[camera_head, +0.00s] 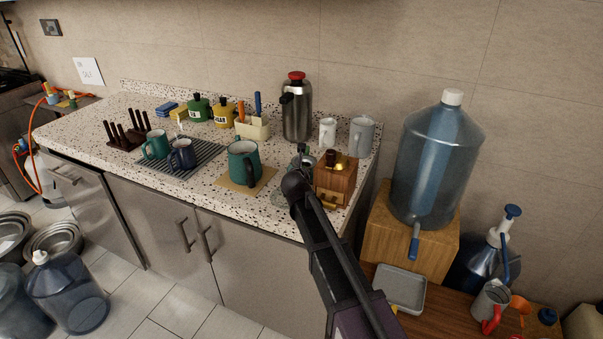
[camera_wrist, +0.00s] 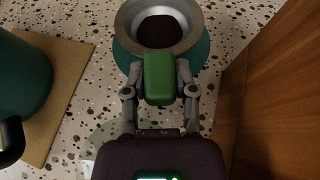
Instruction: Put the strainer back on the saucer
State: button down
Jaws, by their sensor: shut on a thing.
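The strainer (camera_wrist: 160,22), a grey ring with a dark inside and a green handle, shows at the top of the wrist view. My gripper (camera_wrist: 160,75) is shut on its green handle. Under the ring is a round teal body, probably a cup; I cannot tell whether the ring touches it. A pale, see-through disc, probably the saucer (camera_wrist: 108,140), lies on the counter at lower left of my gripper, partly hidden by it. In the head view my gripper is beside the wooden grinder, and my arm hides most of the strainer.
A wooden grinder (camera_head: 336,182) stands close on the right. A large teal mug (camera_head: 243,162) on a tan board (camera_head: 262,180) stands on the left. A steel flask (camera_head: 297,110) and two pale mugs stand behind. The counter's front edge is near.

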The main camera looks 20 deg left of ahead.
jog(key=shift+f+b, duration=0.4)
dwell(0.3)
jog(key=shift+c, duration=1.7)
grip_release()
jog(key=shift+o, duration=0.8)
jog(key=shift+r, duration=0.1)
jog(key=shift+p+v, duration=1.95)
jog(key=shift+v, duration=2.5)
jog(key=shift+w, duration=0.1)
